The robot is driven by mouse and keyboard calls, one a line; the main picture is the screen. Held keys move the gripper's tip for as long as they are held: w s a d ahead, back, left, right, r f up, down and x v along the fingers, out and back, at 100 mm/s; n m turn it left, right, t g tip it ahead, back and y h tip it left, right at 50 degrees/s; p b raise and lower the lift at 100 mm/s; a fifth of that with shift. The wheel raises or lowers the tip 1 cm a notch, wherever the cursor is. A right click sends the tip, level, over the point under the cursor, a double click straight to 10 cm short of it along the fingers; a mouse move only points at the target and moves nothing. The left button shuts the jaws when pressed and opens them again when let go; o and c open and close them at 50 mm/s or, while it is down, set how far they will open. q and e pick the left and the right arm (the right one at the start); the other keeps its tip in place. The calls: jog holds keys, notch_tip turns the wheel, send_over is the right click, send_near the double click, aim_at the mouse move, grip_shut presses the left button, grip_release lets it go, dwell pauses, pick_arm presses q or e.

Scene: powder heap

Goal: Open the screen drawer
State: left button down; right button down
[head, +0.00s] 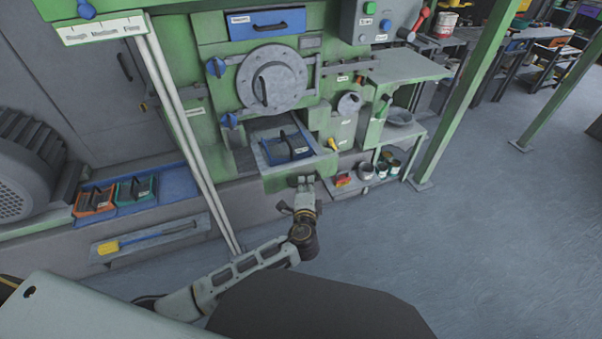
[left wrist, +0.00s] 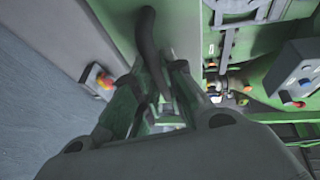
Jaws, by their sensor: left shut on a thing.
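The screen drawer (head: 281,183) sticks out from the green machine, below the round grey door. A blue-framed screen (head: 300,152) with a black handle lies inside it. My left gripper (head: 305,183) is at the drawer's front face, and its arm reaches up from the lower left. In the left wrist view my left gripper (left wrist: 166,112) is closed around a dark curved handle (left wrist: 148,45). The gripper hides most of that handle in the head view. My right gripper does not show.
Orange (head: 94,202) and green (head: 135,190) screens lie in a blue tray at the left. A yellow-ended tool (head: 108,247) lies on a low ledge. A shelf with small pots (head: 367,171) stands right of the drawer. A green post (head: 460,95) rises further right. The floor in front is clear.

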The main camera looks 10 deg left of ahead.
pick_arm(q)
jog(key=shift+s+d+f, duration=0.1)
jog(key=shift+s+d, duration=0.45)
jog(key=shift+s, duration=0.35)
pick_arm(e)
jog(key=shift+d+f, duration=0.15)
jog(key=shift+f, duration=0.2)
pick_arm(q)
jog(key=c, duration=1.5)
grip_release()
jog(key=shift+r, duration=0.25)
